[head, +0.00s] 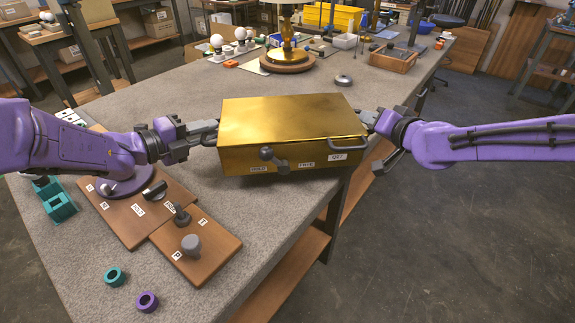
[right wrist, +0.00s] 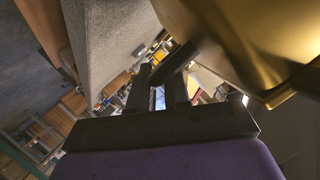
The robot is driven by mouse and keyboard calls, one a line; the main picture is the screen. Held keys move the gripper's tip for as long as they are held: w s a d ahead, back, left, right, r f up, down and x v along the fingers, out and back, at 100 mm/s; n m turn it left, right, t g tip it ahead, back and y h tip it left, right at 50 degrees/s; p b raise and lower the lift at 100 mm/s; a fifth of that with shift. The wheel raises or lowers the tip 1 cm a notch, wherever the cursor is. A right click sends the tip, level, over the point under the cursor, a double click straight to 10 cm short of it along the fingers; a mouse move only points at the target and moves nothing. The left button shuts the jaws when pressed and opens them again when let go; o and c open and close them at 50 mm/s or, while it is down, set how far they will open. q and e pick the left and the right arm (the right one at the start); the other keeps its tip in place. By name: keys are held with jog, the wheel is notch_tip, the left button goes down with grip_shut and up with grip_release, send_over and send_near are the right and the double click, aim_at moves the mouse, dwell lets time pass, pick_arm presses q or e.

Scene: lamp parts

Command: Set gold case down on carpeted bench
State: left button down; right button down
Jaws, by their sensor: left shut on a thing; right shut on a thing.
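The gold case (head: 285,123) is a shiny box with a dark latch lever on its front, small labels and a side handle. It is in the middle of the head view, over the right edge of the grey carpeted bench (head: 150,95). I cannot tell whether its underside touches the bench. My left gripper (head: 212,132) is shut on the case's left end. My right gripper (head: 368,120) is shut on the case at its right end; the fingertips are partly hidden. In the right wrist view the case (right wrist: 250,40) fills the upper right, beside the fingers (right wrist: 170,88).
Brown boards (head: 130,210) with knobs and labels lie at the left front, near teal blocks (head: 55,200) and teal (head: 114,277) and purple (head: 147,301) rings. A lamp base (head: 287,60), bulbs (head: 240,35) and a wooden tray (head: 393,60) stand behind.

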pick_arm(q)
jog(key=shift+r, duration=0.2)
pick_arm(e)
jog(key=shift+r, duration=0.25)
pick_arm(q)
jog(key=shift+w+f, duration=0.1)
pick_arm(e)
jog(key=shift+w+f, duration=0.1)
jog(key=shift+f, duration=0.05)
pick_arm(q)
jog(key=shift+f, duration=0.2)
pick_arm(e)
jog(key=shift+f, duration=0.15)
